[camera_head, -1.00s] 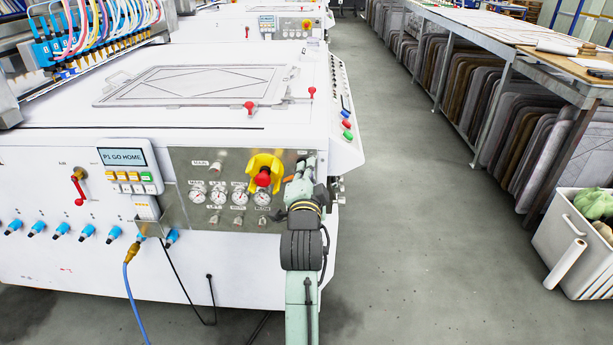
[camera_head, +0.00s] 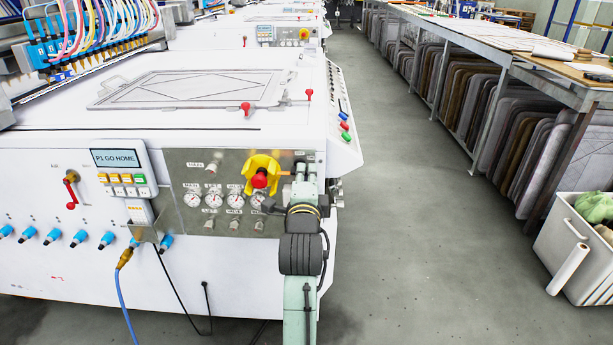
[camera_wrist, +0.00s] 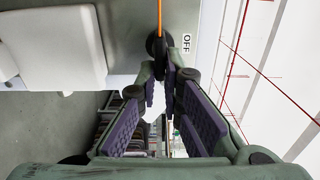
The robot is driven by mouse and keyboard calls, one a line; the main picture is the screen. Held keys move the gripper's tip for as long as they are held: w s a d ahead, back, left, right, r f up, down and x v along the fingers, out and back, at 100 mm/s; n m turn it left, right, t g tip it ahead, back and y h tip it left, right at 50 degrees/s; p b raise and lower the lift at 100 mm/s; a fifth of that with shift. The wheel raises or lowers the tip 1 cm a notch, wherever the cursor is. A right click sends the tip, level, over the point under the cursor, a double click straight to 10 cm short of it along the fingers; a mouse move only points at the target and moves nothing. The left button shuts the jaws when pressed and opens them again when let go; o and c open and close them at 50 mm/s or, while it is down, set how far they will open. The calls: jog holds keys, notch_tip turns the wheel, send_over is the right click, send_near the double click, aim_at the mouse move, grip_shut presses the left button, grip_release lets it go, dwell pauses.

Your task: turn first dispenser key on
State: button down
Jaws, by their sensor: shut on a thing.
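In the wrist view a black round-headed key (camera_wrist: 156,44) with an orange line running up from it sits on a grey panel, beside a small "OFF" label (camera_wrist: 186,42). My gripper (camera_wrist: 163,76) is shut on the lower part of this key with its fingertips; a gap shows between the pads farther back. In the head view my arm's end is at the right part of the machine's metal panel (camera_head: 199,160). The key and my fingertips are hidden there behind my wrist.
A yellow and red knob (camera_head: 260,177) and several gauges are just left of my arm. A keypad with a display (camera_head: 116,158) reads "P1 GO HOME". A red-handled valve (camera_head: 71,190) is at far left. The floor aisle (camera_head: 405,200) on the right is clear.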

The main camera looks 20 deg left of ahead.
dwell(0.3)
jog(key=c, duration=1.7)
grip_release()
notch_tip(320, 180, up, 10)
